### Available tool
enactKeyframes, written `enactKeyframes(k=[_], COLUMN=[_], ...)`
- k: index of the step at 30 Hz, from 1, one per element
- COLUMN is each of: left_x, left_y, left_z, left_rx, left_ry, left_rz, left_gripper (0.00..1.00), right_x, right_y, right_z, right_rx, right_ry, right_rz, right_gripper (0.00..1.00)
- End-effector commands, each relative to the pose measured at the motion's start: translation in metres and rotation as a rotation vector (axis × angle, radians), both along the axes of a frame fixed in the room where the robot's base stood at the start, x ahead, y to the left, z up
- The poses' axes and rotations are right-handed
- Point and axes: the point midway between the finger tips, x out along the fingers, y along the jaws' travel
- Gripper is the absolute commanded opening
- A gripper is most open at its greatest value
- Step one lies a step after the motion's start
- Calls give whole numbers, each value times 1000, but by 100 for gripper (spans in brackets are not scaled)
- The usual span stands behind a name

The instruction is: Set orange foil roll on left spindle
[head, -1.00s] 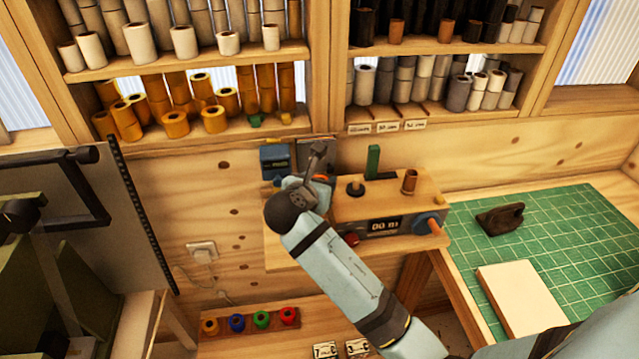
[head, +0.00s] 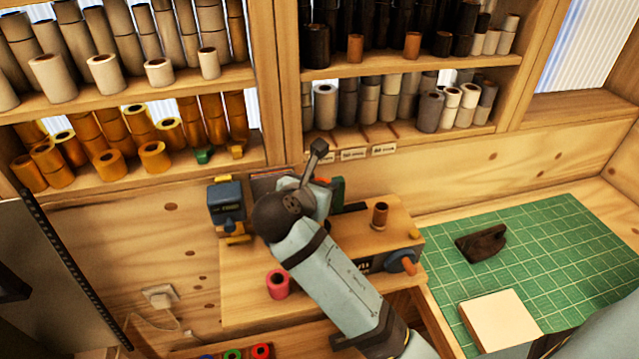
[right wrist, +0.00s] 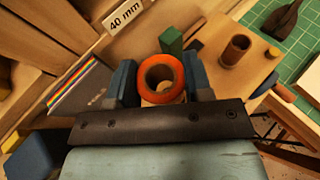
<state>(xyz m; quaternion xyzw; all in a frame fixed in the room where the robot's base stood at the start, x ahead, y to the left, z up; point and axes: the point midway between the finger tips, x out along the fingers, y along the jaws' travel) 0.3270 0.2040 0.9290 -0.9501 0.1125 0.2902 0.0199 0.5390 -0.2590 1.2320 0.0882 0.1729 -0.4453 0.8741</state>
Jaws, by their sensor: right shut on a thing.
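An orange foil roll (right wrist: 162,72) sits between the two blue fingers of my right gripper (right wrist: 162,80) in the right wrist view. The gripper is shut on it, and its open end faces the camera. Something pale shows through its hole; I cannot tell whether this is a spindle tip. My left gripper is not in view.
A blue device (head: 227,205) stands at the unit's back left. A green block (head: 338,190) stands behind my wrist. A red roll (head: 278,283) is near the front left. Shelves of rolls are behind; a green cutting mat (head: 560,235) lies right.

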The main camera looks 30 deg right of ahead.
Motion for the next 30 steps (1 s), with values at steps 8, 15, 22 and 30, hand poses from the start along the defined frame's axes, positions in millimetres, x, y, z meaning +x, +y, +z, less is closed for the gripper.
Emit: enactKeyframes(k=[8,15,22,30], left_x=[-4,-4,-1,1], left_y=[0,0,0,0], left_z=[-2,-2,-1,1], left_rx=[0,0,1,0], left_ry=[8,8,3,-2], left_rz=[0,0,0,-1], left_gripper=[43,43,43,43], right_x=[0,0,0,0], right_y=[0,0,0,0], right_z=[-14,-26,-37,-51], right_rx=[-1,-1,-2,-1], right_ry=[2,2,3,1], right_rz=[0,0,0,1], right_gripper=[22,22,22,22])
